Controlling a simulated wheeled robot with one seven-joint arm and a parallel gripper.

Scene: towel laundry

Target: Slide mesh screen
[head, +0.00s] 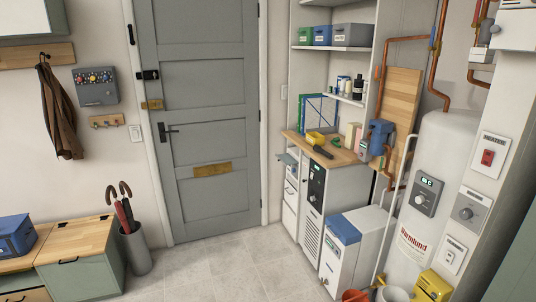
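I see no part that I can clearly make out as a mesh screen. The closest thing is a thin upright panel (318,112) with blue and green edges and fine lines across it. It leans at the back of the wooden worktop (340,157) in the shelf niche. It is too small to tell whether it is mesh. My gripper is not in view.
A closed grey door (205,100) stands in the middle. An umbrella stand (135,250) and a low cabinet (80,245) are at left. A white boiler tank (430,200) and a blue-topped white bin (345,250) are at right. The tiled floor (230,270) between is clear.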

